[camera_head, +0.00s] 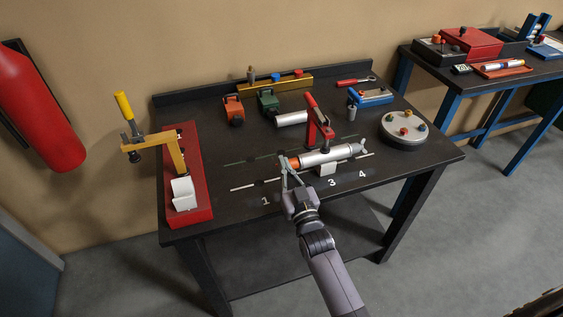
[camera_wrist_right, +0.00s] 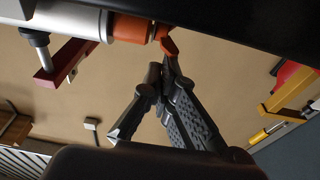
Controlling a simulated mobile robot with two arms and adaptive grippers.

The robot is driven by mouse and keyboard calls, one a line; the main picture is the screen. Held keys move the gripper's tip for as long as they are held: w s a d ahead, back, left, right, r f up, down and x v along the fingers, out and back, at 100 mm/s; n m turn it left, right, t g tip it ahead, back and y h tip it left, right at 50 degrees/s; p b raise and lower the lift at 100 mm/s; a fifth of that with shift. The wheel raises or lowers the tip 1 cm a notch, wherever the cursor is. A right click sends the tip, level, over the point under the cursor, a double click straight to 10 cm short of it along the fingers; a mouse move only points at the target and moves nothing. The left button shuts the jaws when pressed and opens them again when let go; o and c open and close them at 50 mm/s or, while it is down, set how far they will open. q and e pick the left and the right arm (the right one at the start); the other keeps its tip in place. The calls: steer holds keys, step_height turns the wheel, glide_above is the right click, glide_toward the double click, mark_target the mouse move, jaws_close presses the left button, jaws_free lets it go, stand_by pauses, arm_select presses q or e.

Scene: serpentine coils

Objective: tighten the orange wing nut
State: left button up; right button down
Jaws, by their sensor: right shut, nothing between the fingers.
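The orange wing nut (camera_head: 294,162) sits on the left end of a silver cylinder (camera_head: 328,155), which lies across the black workbench. In the right wrist view the wing nut (camera_wrist_right: 130,28) is near the top, on the end of the silver cylinder (camera_wrist_right: 75,18), with one wing pointing toward my fingers. My right gripper (camera_head: 286,165) is beside the nut, at the cylinder's left end. In the right wrist view its fingers (camera_wrist_right: 163,68) are together and empty, just below the wing. I cannot tell whether they touch it. My left gripper is not in view.
A red toggle clamp (camera_head: 318,122) stands at the cylinder. A red base (camera_head: 196,150) with a yellow-handled clamp is at the bench's left. A round grey plate (camera_head: 404,130) with coloured knobs is at the right. Orange and green blocks stand behind. The front strip is mostly clear.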

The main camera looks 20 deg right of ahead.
steer(key=shift+s+f+b, duration=0.3)
steer(key=shift+f+b, duration=0.3)
steer(key=shift+b, duration=0.3)
steer(key=shift+s+f, duration=0.35)
steer(key=shift+f, duration=0.4)
steer(key=shift+s+f, duration=0.1)
steer(key=shift+f, duration=0.55)
steer(key=shift+f+b, duration=0.15)
steer(key=shift+b, duration=0.15)
